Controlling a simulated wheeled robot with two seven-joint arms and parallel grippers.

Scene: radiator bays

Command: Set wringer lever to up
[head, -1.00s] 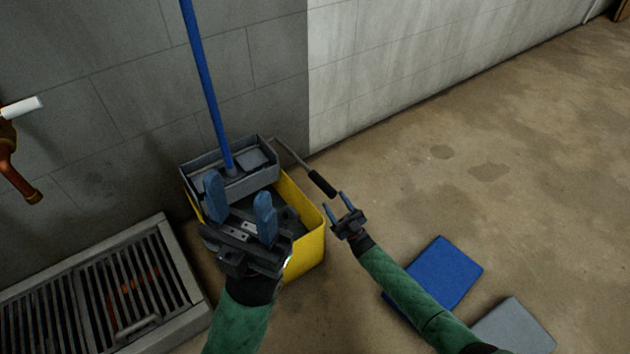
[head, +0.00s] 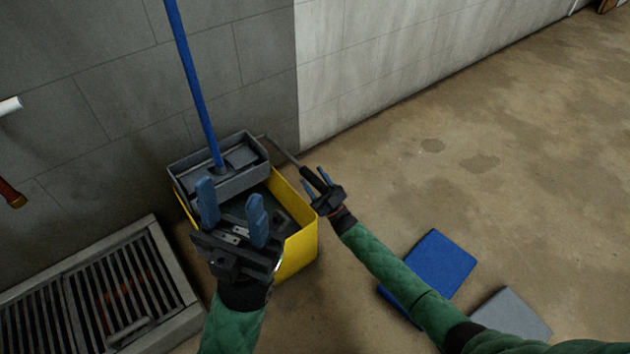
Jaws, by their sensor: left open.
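The wringer lever is a thin grey rod (head: 283,153) with a black grip (head: 311,177), sloping down to the right from the grey wringer (head: 222,183) on a yellow bucket (head: 301,249). My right gripper (head: 316,179) is at the grip, with its blue fingers apart and the grip's lower end between or just behind them. I cannot tell whether they press on it. My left gripper (head: 232,210) is open and empty, in front of the bucket in the picture and hiding part of it.
A blue mop handle (head: 193,85) stands up from the wringer. A blue pad (head: 440,268) and a grey pad (head: 510,315) lie at lower right. The right floor is clear.

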